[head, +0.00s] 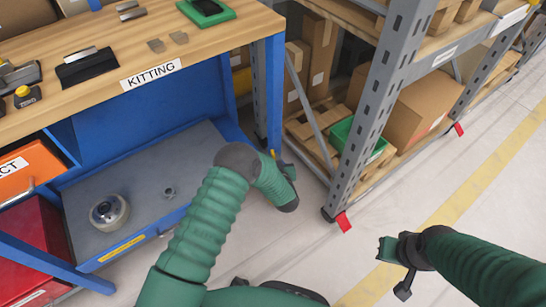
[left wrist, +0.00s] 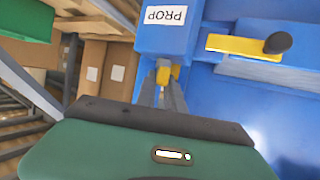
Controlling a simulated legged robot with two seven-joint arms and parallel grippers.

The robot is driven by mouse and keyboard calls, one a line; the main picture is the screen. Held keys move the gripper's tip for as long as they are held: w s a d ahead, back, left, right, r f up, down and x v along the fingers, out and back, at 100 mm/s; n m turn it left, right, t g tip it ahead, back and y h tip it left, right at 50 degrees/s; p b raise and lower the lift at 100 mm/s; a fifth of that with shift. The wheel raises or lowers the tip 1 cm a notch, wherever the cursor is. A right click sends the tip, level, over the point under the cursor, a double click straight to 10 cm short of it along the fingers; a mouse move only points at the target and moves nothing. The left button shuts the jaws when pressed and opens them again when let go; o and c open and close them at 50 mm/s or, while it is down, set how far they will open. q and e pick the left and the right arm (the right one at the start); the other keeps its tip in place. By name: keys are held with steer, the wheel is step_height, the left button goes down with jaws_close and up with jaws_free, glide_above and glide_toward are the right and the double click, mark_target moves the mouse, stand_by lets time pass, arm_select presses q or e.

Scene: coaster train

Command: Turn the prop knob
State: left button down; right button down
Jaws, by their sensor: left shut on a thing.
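The blue block with the PROP label (left wrist: 165,18) is at the top of the left wrist view. The yellow prop knob (left wrist: 164,73) sticks out below the label. My left gripper (left wrist: 161,82) has its two grey fingers on either side of the knob and is shut on it. In the head view my left gripper (head: 275,157) is at the workbench's blue right leg, mostly hidden behind my own wrist. The knob's angle is hard to read. My right gripper (head: 394,265) hangs empty over the floor at lower right; its finger gap is unclear.
The KITTING workbench (head: 150,72) stands at left, with a lower shelf (head: 85,205) holding a round metal part (head: 109,212). A grey rack (head: 370,115) with cardboard boxes stands close on the right. A yellow bar with a dark knob (left wrist: 245,46) is beside the PROP block. The floor at right is clear.

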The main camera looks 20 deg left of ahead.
arm_select(q)
steer(key=shift+w+d+f+n+g+y+b, duration=0.15)
steer(key=shift+n+g+y, duration=0.2)
steer(key=shift+n+y, duration=0.25)
steer(key=shift+s+d+r+n+g+y+b, duration=0.15)
steer(key=shift+n+g+y, duration=0.2)
steer(key=shift+n+y, duration=0.25)
steer(key=shift+w+f+n+g+y+b, duration=0.1)
steer(key=shift+w+n+g+y+b, duration=0.2)
steer(key=shift+n+g+y, duration=0.4)
steer(key=shift+s+n, duration=0.1)
steer(key=shift+n, duration=0.2)
steer(key=c, duration=1.4)
jaws_free()
steer(key=shift+c, duration=0.2)
steer(key=p+v, duration=0.7)
steer(key=v, duration=1)
steer(key=shift+d, duration=0.15)
